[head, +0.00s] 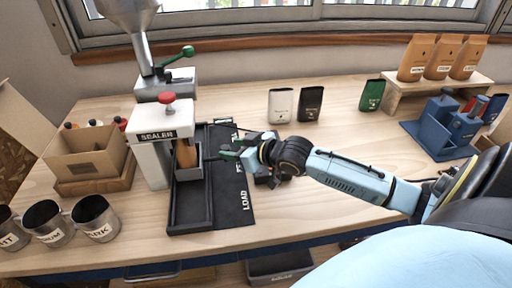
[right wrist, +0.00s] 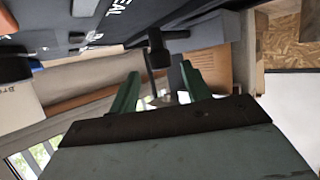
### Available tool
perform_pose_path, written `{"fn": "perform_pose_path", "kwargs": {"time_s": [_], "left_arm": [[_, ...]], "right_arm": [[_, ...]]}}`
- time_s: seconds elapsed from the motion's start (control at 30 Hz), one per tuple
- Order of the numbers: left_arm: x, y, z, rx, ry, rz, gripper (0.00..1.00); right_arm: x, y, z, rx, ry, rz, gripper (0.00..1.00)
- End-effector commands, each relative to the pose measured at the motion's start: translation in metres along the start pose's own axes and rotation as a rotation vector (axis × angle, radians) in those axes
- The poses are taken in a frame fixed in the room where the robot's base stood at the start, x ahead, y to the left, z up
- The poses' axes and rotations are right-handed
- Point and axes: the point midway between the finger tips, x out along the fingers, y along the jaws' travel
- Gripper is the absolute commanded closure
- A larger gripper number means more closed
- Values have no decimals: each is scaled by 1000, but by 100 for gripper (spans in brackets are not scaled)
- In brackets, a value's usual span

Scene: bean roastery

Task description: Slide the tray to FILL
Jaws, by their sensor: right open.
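The small grey tray (head: 188,174) sits in the long black rail (head: 190,212) beside the sealer, with a brown bag (head: 185,153) standing in it. It is above LOAD along the mat, but my arm hides part of the lettering, so I cannot tell its exact stop. My right gripper (head: 228,154) is just right of the tray, over the mat. In the right wrist view its green fingers (right wrist: 160,90) are apart, with a dark handle (right wrist: 157,50) ahead between their tips. Contact cannot be told. My left gripper is not in view.
The white sealer (head: 150,160) with a red knob stands left of the rail. The black lettered mat (head: 233,205) lies right of it. Metal cups (head: 95,218) and a cardboard box (head: 85,160) are at left. Pouches (head: 281,105) and a blue rack (head: 445,130) stand behind and right.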

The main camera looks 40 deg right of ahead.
Motion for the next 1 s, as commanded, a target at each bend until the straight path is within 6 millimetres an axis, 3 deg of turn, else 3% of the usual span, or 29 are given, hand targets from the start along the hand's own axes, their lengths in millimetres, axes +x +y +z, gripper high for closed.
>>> {"fn": "perform_pose_path", "kwargs": {"time_s": [0.2,0.5,0.7,1.0], "left_arm": [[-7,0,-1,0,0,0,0],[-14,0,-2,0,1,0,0],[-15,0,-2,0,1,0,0],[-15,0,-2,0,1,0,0]], "right_arm": [[-40,-1,1,-1,-4,-2,52],[-80,0,1,0,-4,0,52],[-91,0,0,0,-2,0,52],[-94,0,0,0,0,0,52]]}}
